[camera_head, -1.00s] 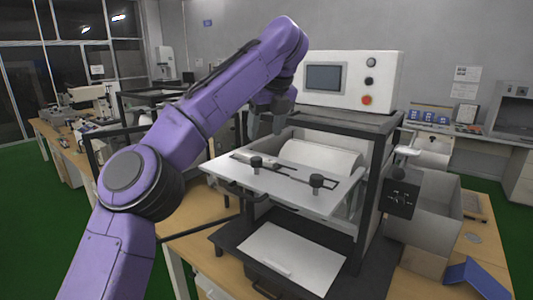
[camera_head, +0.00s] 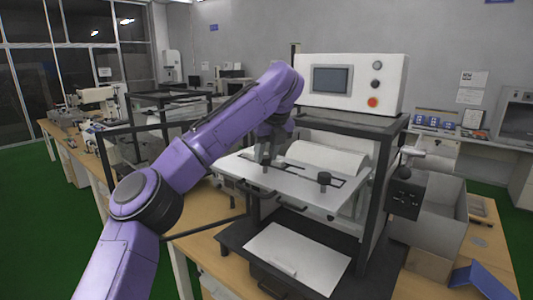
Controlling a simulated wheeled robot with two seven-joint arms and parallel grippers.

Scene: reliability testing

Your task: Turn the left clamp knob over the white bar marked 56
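The left clamp knob is mostly hidden behind my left gripper (camera_head: 265,160); a small part at the slot's left end may be its base. The gripper points down there, its fingers at or around the knob; I cannot tell whether they touch it. The right black knob (camera_head: 325,178) stands clear on the white plate (camera_head: 300,190), which has a dark slot. A white bar (camera_head: 246,155) shows beside the gripper; the number 56 is not legible. My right gripper is not in view.
The machine's black frame post (camera_head: 380,190) and white control box (camera_head: 350,82) stand right of and behind the plate. A white roller (camera_head: 325,158) lies just behind the plate. A grey open box (camera_head: 430,225) is at the right.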

